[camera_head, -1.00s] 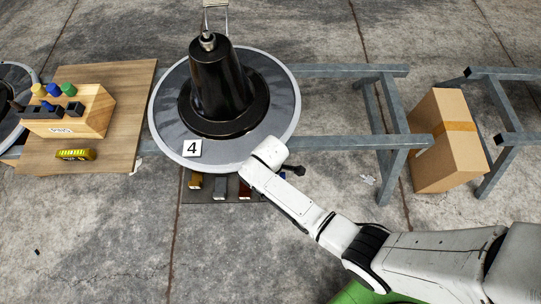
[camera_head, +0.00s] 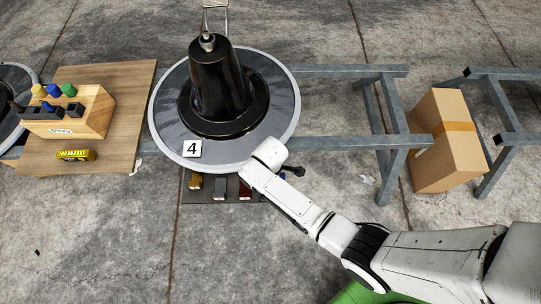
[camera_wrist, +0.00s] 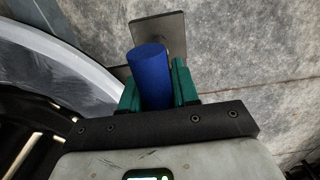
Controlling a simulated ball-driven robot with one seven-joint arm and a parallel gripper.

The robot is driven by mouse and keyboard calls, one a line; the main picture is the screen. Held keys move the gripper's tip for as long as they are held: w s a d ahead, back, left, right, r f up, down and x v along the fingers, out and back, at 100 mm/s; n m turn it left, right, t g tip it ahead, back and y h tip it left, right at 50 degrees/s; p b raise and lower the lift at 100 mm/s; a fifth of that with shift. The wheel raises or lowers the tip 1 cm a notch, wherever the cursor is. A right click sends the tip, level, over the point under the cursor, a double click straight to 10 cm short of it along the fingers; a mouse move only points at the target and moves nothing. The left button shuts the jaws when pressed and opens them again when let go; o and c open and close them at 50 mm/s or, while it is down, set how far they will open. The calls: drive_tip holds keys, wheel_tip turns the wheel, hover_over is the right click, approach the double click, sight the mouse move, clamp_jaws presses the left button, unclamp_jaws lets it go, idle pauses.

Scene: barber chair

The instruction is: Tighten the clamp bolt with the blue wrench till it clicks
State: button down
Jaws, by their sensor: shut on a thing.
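My gripper (camera_wrist: 156,82) has its green fingers on both sides of a blue cylindrical handle (camera_wrist: 152,72) in the wrist view and is shut on it. The rest of the handle's tool is hidden, so I cannot tell its full shape. In the head view, my white wrist covers the fingers at the lower right rim of the grey disc (camera_head: 165,115). A black cone (camera_head: 218,85) stands on the disc with a metal fitting (camera_head: 208,42) at its top. I cannot tell which part is the clamp bolt.
Coloured pieces, including a red one (camera_head: 245,189), line a dark plate (camera_head: 228,200) below the disc. A wooden block (camera_head: 85,115) with coloured caps and a yellow object (camera_head: 75,155) sit on a board at left. Grey rails (camera_head: 345,142) and a cardboard box (camera_head: 445,140) are at right.

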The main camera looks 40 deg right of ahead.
drive_tip(key=shift+f+b, duration=0.35)
drive_tip(key=shift+f, duration=0.25)
idle(0.4)
drive_tip(key=m+p, duration=0.1)
drive_tip(key=m, duration=0.2)
drive_tip(key=shift+r, duration=0.1)
drive_tip(key=shift+m, duration=0.8)
drive_tip(key=m+p, duration=0.1)
drive_tip(key=m, duration=0.1)
drive_tip(key=shift+m, duration=1.3)
